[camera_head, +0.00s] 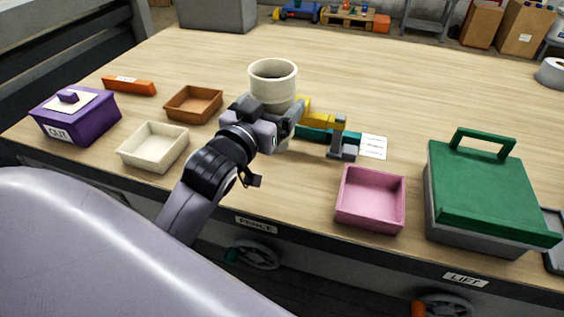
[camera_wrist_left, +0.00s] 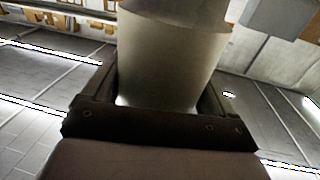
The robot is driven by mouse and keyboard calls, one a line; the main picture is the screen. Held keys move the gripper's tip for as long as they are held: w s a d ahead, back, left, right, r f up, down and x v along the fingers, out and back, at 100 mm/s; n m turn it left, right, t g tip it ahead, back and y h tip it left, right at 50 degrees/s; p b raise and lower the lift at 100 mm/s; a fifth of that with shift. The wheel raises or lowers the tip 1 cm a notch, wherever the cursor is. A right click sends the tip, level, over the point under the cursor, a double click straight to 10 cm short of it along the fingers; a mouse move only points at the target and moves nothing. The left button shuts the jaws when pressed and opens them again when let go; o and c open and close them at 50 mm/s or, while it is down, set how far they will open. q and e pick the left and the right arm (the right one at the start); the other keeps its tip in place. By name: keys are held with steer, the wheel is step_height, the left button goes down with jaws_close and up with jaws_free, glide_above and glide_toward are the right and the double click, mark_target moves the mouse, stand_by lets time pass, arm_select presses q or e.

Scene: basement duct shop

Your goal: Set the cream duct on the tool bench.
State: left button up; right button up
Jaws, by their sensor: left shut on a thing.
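The cream duct (camera_head: 273,82) is an upright, hollow cylinder over the middle of the wooden tool bench (camera_head: 400,90). My left gripper (camera_head: 284,118) is shut on it; the arm hides part of its lower body. In the left wrist view the duct (camera_wrist_left: 170,60) fills the space between the two dark fingers (camera_wrist_left: 165,105). I cannot tell for sure whether the duct's bottom touches the bench top. My right gripper is not in view.
A yellow and teal tool (camera_head: 325,133) lies close right of the gripper, beside a paper label (camera_head: 373,146). Brown (camera_head: 193,104), cream (camera_head: 153,147) and pink (camera_head: 370,198) trays, a purple box (camera_head: 75,115) and a green-lidded toolbox (camera_head: 480,195) stand around. The bench's far middle is clear.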

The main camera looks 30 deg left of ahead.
mark_target(268, 75)
arm_select(q)
steer(key=r, duration=0.1)
steer(key=w+a+r, duration=0.1)
steer(key=r, duration=0.1)
steer(key=a+r, duration=0.1)
steer(key=shift+w+a+r, duration=0.15)
steer(key=shift+a, duration=0.1)
steer(key=shift+b, duration=0.3)
step_height(268, 75, down, 20)
steer(key=b, duration=0.3)
steer(key=shift+r, duration=0.15)
